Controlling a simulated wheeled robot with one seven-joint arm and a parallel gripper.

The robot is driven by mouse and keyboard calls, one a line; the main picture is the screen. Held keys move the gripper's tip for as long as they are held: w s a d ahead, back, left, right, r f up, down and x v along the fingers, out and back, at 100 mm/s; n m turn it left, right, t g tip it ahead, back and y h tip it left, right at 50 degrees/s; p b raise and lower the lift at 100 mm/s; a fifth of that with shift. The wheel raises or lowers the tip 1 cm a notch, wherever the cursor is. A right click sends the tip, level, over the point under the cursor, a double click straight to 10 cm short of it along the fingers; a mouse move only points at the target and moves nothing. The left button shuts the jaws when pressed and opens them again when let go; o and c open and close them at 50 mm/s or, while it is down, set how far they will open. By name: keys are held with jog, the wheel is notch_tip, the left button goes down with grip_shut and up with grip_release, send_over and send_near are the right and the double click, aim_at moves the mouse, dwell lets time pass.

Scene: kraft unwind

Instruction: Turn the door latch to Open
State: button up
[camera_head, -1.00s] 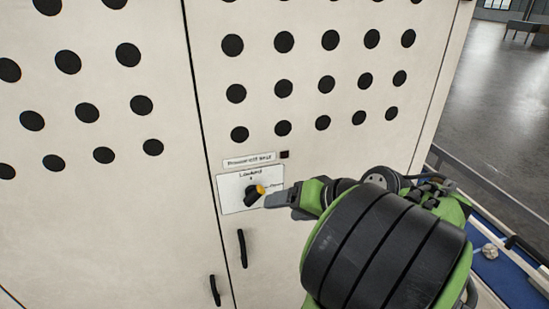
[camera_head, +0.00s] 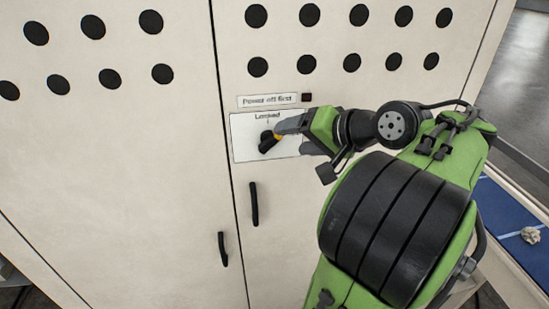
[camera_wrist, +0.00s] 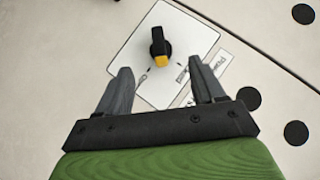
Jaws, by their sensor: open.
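The door latch is a black knob (camera_head: 265,144) with a yellow end, on a white plate (camera_head: 243,150) on the cabinet door. "Locked" is printed above it in the head view. The yellow end points right and slightly up there, away from the "Locked" mark. My gripper (camera_head: 282,132) is at the knob's right side and covers the plate's right part. In the wrist view the knob (camera_wrist: 158,42) stands just beyond the tips of my open, empty gripper (camera_wrist: 160,66), roughly centred between them. Its yellow end faces my gripper. Contact cannot be told.
A "Power off first" label (camera_head: 267,100) and a small dark red square (camera_head: 307,97) sit above the plate. Black door handles (camera_head: 254,204) (camera_head: 222,249) are below. A blue surface (camera_head: 510,222) with a small pale lump (camera_head: 530,235) is at right.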

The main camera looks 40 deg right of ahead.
aim_at(276, 142)
jog(key=x, duration=0.7)
jog(key=shift+w+f+b, duration=0.2)
jog(key=shift+w+b, duration=0.1)
jog(key=c, duration=1.1)
jog(key=m+t+y, duration=0.1)
jog(key=m+t+p, duration=0.1)
jog(key=shift+s+d+f+t+y, duration=0.1)
jog(key=shift+d+f+t+y, duration=0.1)
jog(key=shift+t+y, duration=0.15)
jog(key=shift+y, duration=0.25)
jog(key=shift+m, duration=0.3)
